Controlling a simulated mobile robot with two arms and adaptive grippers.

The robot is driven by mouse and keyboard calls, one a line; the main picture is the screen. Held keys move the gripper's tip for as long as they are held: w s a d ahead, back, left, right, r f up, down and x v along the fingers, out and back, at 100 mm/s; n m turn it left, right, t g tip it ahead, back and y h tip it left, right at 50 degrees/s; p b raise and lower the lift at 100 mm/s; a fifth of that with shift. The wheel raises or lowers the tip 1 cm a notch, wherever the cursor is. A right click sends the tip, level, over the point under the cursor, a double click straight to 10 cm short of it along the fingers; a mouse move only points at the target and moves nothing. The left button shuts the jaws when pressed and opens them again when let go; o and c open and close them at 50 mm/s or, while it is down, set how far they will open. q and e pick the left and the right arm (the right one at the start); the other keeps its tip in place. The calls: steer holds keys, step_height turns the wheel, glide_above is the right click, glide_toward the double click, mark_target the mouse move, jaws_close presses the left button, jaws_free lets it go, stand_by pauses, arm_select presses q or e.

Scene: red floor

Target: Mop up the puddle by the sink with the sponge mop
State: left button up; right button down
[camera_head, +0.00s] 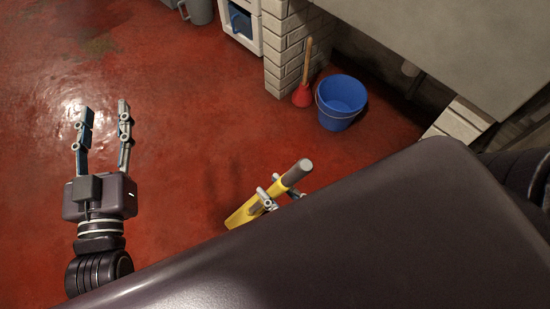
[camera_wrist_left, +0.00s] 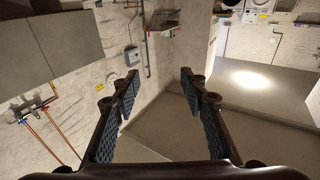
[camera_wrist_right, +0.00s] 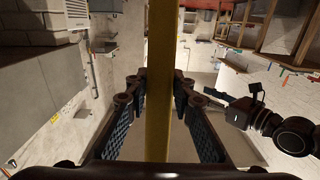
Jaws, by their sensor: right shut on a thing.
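The sponge mop's handle (camera_head: 250,210), a yellow pole with a grey end, shows at the lower middle of the head view. My right gripper (camera_head: 282,198) is shut around it just below the grey end. The yellow pole also runs upright between the fingers in the right wrist view (camera_wrist_right: 159,85). The mop's sponge head is hidden. My left gripper (camera_head: 104,122) is open and empty above the red floor at the left. A darker, brownish wet-looking patch (camera_head: 98,45) lies on the floor at the upper left; I cannot tell if it is the puddle. No sink is clearly identifiable.
A blue bucket (camera_head: 341,100) and a red plunger (camera_head: 303,92) stand beside a white brick pillar (camera_head: 287,50). A grey bucket (camera_head: 197,10) is at the top edge. A grey slab (camera_head: 460,45) overhangs the upper right. The red floor between is clear.

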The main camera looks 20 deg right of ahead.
steer(key=shift+s+r+p, duration=0.15)
steer(key=shift+p, duration=0.2)
steer(key=shift+s+d+p, duration=0.15)
steer(key=shift+p, duration=0.2)
arm_select(q)
step_height(320, 180, down, 10)
steer(key=s+a+g+y, duration=0.1)
steer(key=s+g, duration=0.1)
steer(key=g, duration=0.3)
steer(key=shift+a+r+y, duration=0.25)
steer(key=shift+a+y, duration=0.05)
steer(key=shift+a, duration=0.1)
arm_select(e)
steer(key=shift+s, duration=0.1)
